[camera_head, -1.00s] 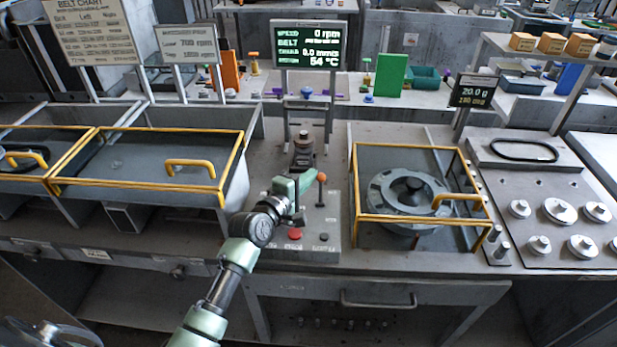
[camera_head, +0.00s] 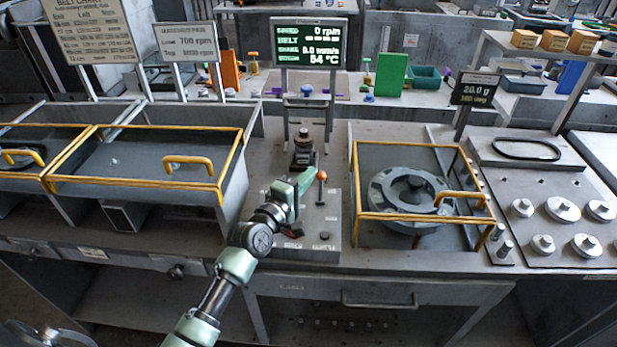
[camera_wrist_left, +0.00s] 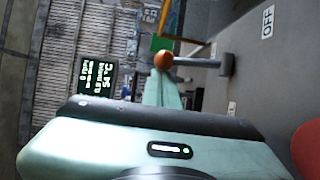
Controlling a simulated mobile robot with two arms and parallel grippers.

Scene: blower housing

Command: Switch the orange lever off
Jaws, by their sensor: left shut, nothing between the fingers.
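The orange lever (camera_head: 322,176) has a round orange knob on a short grey rod and stands on the grey control panel in the middle of the bench. In the left wrist view the orange knob (camera_wrist_left: 163,61) shows just past the fingertips, its rod running right. An OFF label (camera_wrist_left: 267,22) is at the upper right there. My left gripper (camera_head: 308,180) is shut and empty, just left of the knob. Its pale green fingers also show in the left wrist view (camera_wrist_left: 163,88). I cannot tell whether they touch the knob. My right gripper is not in view.
A red button (camera_wrist_left: 308,147) is on the panel, mostly hidden by my arm in the head view. A display (camera_head: 308,43) stands behind the panel. A yellow-framed guard over a round housing (camera_head: 408,193) is to the right; a yellow-framed bin (camera_head: 150,184) is to the left.

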